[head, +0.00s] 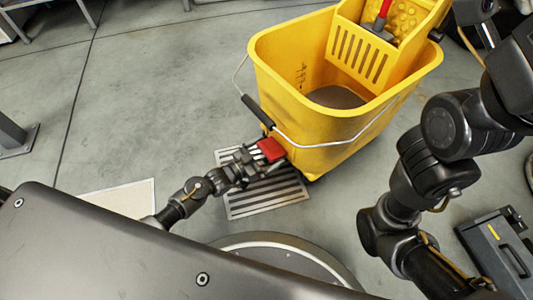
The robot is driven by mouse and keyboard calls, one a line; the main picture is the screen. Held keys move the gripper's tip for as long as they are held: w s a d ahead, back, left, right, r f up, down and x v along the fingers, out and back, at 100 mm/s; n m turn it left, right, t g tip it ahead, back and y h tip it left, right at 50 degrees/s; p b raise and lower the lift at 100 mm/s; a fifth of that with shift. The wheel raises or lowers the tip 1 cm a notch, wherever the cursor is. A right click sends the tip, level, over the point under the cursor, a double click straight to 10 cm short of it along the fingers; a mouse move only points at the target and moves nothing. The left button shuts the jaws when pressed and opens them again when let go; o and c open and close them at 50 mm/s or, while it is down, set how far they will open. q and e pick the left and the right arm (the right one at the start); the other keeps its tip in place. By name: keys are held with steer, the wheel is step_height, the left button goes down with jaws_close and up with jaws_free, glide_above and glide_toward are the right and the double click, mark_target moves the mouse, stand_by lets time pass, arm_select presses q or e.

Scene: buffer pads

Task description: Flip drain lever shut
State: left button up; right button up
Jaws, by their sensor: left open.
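A yellow mop bucket (330,143) stands on the floor at the upper middle. A red drain lever (271,149) sticks out low on its left side. My left gripper (256,160) is open at the red lever, just to its left. The dark fingers overlap the lever's edge in the picture, and I cannot tell whether they touch it. The lever's pivot is not clearly visible. My right arm comes in on the right, but its gripper is outside the view.
A slotted metal floor grate (265,199) lies under my left gripper, beside the bucket. The bucket's wire handle with a black grip (258,111) hangs over its near side, above the lever. A yellow wringer (358,55) sits in the bucket. A dark case (498,250) lies at lower right.

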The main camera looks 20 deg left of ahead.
arm_select(q)
steer(key=shift+c, duration=0.4)
steer(key=c, duration=0.8)
steer(key=shift+f+t+h+b, duration=0.3)
steer(key=shift+f+b, duration=0.15)
steer(key=shift+b, duration=0.55)
steer(key=shift+r, duration=0.15)
